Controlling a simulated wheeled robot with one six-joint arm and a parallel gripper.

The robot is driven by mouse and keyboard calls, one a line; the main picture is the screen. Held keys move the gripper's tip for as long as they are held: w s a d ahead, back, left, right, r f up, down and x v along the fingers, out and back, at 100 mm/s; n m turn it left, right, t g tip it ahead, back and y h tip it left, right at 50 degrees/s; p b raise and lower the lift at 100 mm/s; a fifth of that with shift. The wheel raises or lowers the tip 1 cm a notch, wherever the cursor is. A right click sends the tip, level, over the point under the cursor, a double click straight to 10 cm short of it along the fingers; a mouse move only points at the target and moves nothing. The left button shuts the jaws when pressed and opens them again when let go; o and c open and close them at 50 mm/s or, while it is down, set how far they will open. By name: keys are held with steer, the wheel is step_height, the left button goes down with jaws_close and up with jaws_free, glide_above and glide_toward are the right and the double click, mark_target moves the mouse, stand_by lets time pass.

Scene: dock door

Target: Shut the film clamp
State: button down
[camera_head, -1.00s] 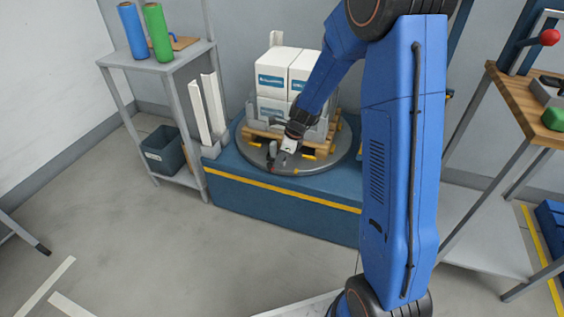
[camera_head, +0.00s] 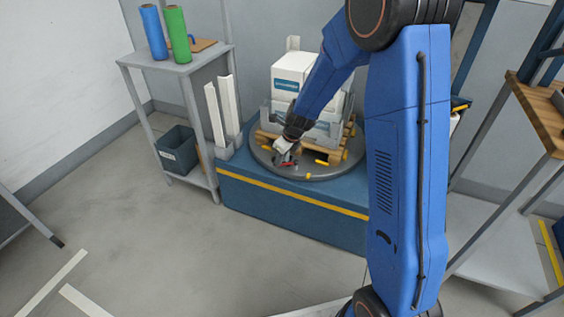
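The turntable (camera_head: 262,158) is a round grey disc on a blue base with a yellow stripe. A small red part (camera_head: 288,163), which looks like the film clamp's lever, shows at the disc's front edge; it is too small to tell whether the clamp is open or shut. My gripper (camera_head: 283,152) points down at this spot from the upper right, right beside or touching the red part. Its fingers are too small and partly hidden to tell their opening. A wooden pallet (camera_head: 322,153) with white boxes (camera_head: 291,70) stands on the turntable, partly hidden by my arm.
A grey shelf (camera_head: 178,62) at the left holds a blue roll (camera_head: 153,32) and a green roll (camera_head: 178,34), with a dark bin (camera_head: 177,150) below. White corner posts (camera_head: 224,112) stand beside the turntable. A wooden-topped bench (camera_head: 540,112) is at the right. The floor in front is clear.

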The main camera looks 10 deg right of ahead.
steer(key=shift+w+a+m, duration=0.15)
steer(key=shift+w+m, duration=0.05)
steer(key=shift+w, duration=0.6)
steer(key=shift+w+a+m, duration=0.1)
steer(key=shift+w+m, duration=0.1)
steer(key=shift+w, duration=0.55)
steer(key=shift+w+d, duration=0.1)
steer(key=shift+w, duration=0.75)
steer(key=shift+w, duration=0.1)
